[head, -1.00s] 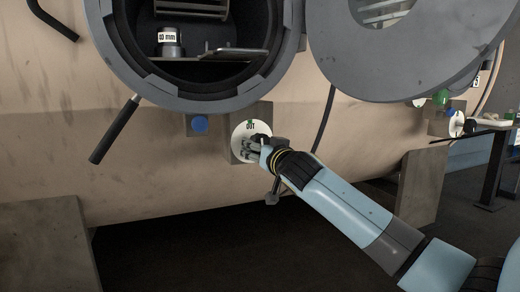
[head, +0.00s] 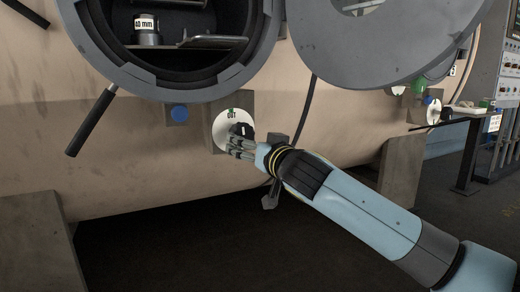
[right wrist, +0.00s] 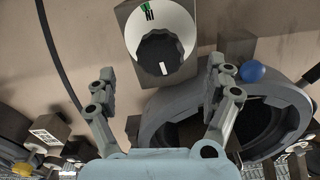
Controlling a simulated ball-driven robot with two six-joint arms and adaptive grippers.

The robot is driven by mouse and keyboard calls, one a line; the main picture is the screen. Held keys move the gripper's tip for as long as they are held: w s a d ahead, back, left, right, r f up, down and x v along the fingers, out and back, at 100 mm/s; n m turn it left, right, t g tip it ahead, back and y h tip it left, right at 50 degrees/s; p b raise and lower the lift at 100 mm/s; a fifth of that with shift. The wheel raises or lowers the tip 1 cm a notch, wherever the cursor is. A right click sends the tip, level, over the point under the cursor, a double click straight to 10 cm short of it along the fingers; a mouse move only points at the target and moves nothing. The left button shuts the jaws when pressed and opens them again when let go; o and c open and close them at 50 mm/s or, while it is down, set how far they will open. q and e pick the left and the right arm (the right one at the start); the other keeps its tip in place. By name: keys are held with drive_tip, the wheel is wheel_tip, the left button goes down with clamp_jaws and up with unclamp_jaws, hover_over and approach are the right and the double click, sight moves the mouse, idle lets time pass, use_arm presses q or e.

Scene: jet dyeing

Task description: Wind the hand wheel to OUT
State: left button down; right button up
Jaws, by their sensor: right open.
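The hand wheel is a black knob (right wrist: 160,48) with a white pointer mark, set on a round white dial (head: 222,122) on a grey block. The dial has a green mark beside the word OUT at its top in the head view. In the right wrist view the pointer is on the side away from the green mark (right wrist: 147,13). My right gripper (head: 232,147) is at the lower part of the dial, partly covering it. In the right wrist view its open fingers (right wrist: 160,82) are spread with nothing between them, and the knob lies beyond the tips. My left gripper is not in view.
Above the dial is the round open port (head: 170,88) of the tan vessel, with its grey door (head: 370,60) swung to the right. A blue button (head: 179,112) is left of the dial. A black-handled lever (head: 92,122) sticks out further left. A hose hangs right of the dial.

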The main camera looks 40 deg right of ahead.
drive_tip(key=v, duration=0.4)
drive_tip(key=shift+s+a, duration=0.1)
drive_tip(key=shift+s, duration=0.1)
drive_tip(key=shift+f, duration=0.1)
